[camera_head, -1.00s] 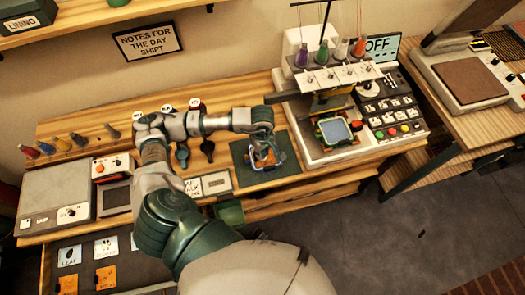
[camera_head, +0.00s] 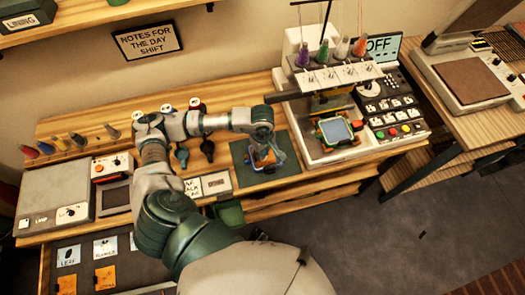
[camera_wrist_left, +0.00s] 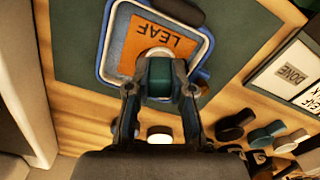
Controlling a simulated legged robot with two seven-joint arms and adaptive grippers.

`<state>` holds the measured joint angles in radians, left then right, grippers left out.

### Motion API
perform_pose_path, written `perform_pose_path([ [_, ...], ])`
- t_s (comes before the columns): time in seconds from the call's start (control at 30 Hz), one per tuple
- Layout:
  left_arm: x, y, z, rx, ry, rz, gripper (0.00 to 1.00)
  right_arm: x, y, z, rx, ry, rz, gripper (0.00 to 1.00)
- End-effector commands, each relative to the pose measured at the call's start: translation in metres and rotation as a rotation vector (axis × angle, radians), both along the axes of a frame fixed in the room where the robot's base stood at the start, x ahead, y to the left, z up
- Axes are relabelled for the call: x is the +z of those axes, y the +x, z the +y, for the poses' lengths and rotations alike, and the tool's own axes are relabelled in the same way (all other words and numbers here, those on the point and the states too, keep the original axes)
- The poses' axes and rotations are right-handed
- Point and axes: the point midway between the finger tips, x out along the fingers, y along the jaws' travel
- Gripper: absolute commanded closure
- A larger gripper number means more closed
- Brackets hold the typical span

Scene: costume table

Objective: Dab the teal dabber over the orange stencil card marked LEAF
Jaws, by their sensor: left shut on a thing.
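The orange stencil card marked LEAF (camera_wrist_left: 150,45) lies inside a blue-rimmed frame on a dark green mat. In the head view the card (camera_head: 265,158) is partly hidden under my left gripper (camera_head: 263,145). My left gripper (camera_wrist_left: 158,95) is shut on the teal dabber (camera_wrist_left: 159,76), whose end is over the card's lower middle in the wrist view. A pale patch shows at the dabber's end; whether it touches the card I cannot tell. My right gripper is not in view.
The green mat (camera_head: 284,173) lies left of an embroidery machine (camera_head: 335,110) with a hoop. Black-and-white signs (camera_head: 215,183) lie to the mat's left. An open drawer below holds more cards, including orange ones (camera_head: 104,277). Several dark round-headed tools (camera_wrist_left: 265,135) show in the wrist view.

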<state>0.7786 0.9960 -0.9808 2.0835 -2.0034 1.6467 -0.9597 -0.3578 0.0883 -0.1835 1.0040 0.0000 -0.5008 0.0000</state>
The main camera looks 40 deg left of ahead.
Motion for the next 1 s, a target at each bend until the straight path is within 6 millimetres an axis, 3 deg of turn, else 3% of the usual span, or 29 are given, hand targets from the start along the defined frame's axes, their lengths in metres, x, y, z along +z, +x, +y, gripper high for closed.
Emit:
perform_pose_path([
  [1.0, -0.0044, -0.0022, 0.0001, 0.0, 0.002, 0.008, 1.0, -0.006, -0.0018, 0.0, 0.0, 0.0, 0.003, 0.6],
])
